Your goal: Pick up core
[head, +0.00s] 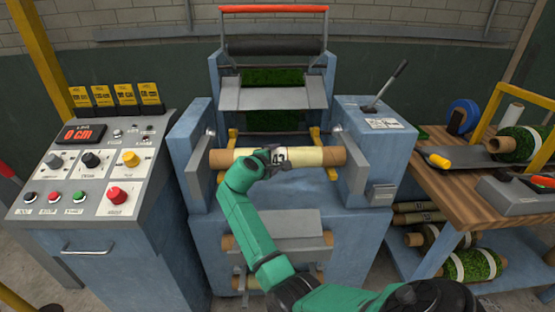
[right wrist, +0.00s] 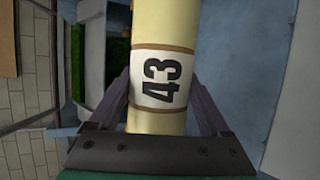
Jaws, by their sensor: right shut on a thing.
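The core is a pale yellow tube (head: 315,157) with brown ends and a white label reading 43. In the head view it lies level across the front of the blue machine, between its two side housings. My left gripper is not in view.
A control panel (head: 95,165) with buttons and knobs stands at left. A lever (head: 392,82) rises from the right housing.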

